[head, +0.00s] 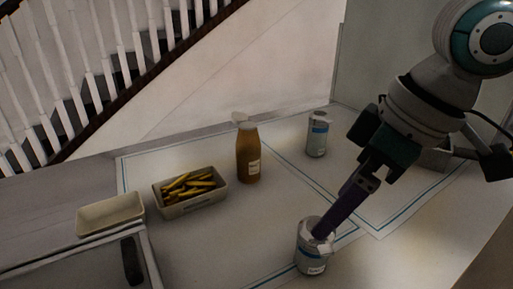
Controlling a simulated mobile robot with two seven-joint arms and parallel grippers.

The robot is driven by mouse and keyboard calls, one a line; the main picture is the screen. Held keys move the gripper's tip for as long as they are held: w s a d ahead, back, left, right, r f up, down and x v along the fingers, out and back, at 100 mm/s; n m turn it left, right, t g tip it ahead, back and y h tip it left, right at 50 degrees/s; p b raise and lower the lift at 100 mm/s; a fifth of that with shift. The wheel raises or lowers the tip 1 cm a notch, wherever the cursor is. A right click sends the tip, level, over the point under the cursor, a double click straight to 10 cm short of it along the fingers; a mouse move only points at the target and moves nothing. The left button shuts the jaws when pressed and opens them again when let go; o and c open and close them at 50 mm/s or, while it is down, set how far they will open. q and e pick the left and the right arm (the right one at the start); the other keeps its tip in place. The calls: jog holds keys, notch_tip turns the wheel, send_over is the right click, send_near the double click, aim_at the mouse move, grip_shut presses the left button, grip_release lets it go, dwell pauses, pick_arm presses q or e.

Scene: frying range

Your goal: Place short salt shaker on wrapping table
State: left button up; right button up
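A grey-white shaker with a dark label band (311,262) is at the front of the pale table (240,250). A similar shaker (317,142) stands upright at the back of the table. I cannot tell by size which is the short one. My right gripper (325,226) points down from the upper right, its purple fingers at the top of the front shaker. The fingers show edge-on and overlap, so whether they are closed on it is unclear. Whether this shaker rests on the table is also unclear. My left gripper is out of view.
A brown sauce bottle (248,158) stands mid-table, beside a tray of fries (192,207). An empty pale tray (110,214) and a dark-handled metal unit (100,262) are at the left. A grey container (434,157) is partly hidden behind my arm. The table between bottle and front shaker is clear.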

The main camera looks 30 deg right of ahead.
aim_at(321, 250)
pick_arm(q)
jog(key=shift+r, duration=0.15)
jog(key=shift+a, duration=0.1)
pick_arm(e)
jog(key=s+a+f, duration=0.3)
jog(key=s+a, duration=0.4)
jog(key=a, duration=0.2)
jog(key=s+d+f+m+h, duration=0.2)
jog(key=s+d+m, duration=0.1)
jog(key=s, duration=0.4)
jog(key=shift+d, duration=0.6)
pick_arm(q)
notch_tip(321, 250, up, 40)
jog(key=p, duration=4)
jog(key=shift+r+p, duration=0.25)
jog(key=shift+p, duration=0.05)
pick_arm(e)
notch_tip(321, 250, up, 40)
jog(key=shift+r, duration=0.25)
